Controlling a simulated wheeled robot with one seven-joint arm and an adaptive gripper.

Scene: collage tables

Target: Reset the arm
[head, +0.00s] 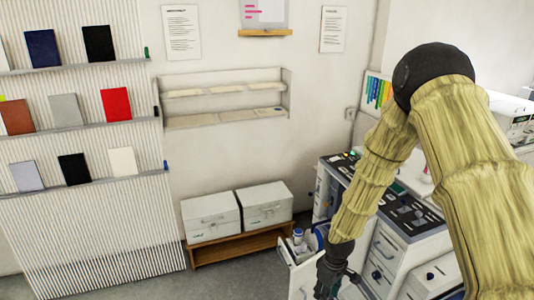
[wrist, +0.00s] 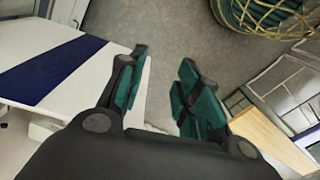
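My arm, in a yellow wood-like cover, comes in from the right in the head view and hangs down. My dark gripper (head: 334,274) is at its lower end, in front of the drawer cabinets. In the wrist view my gripper (wrist: 164,75) has two dark fingers with green pads.
An open drawer (head: 290,254) with blue and white items is close by my gripper. Cabinets (head: 397,250) stand on the right. Two storage boxes (head: 211,216) sit on a low wooden bench (head: 228,247). A white panel with a blue stripe (wrist: 50,72) is at left in the wrist view.

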